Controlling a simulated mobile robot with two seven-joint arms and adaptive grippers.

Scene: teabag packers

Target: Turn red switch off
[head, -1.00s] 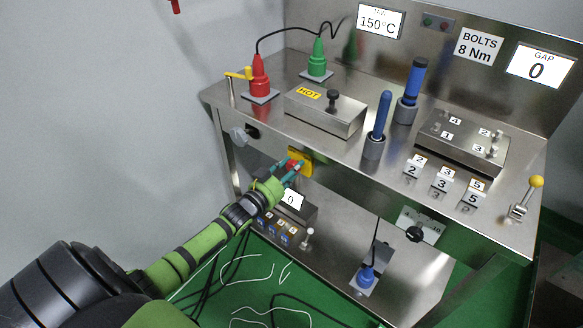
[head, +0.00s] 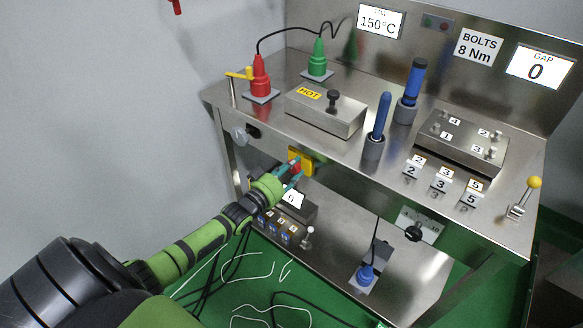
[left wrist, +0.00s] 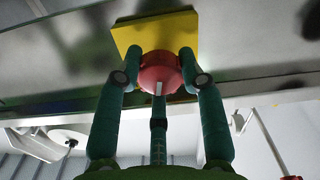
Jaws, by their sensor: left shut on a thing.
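The red switch (head: 294,167) is a round knob on a yellow plate (head: 306,157), on the front panel of the steel bench. In the left wrist view the red knob (left wrist: 160,66) sits in front of the yellow plate (left wrist: 140,32), and a pale mark on its lower face points down in the picture. My left gripper (head: 293,174) reaches in from the left. Its teal fingers (left wrist: 160,75) are on both sides of the knob and shut on it. The fingers hide part of the knob's sides. My right gripper is not in view.
A steel box with a display (head: 293,199) stands on the lower shelf just under my left gripper. A black knob (head: 253,132) is on the panel to the left. The red connector (head: 260,78) and HOT box (head: 325,110) stand on the bench top above.

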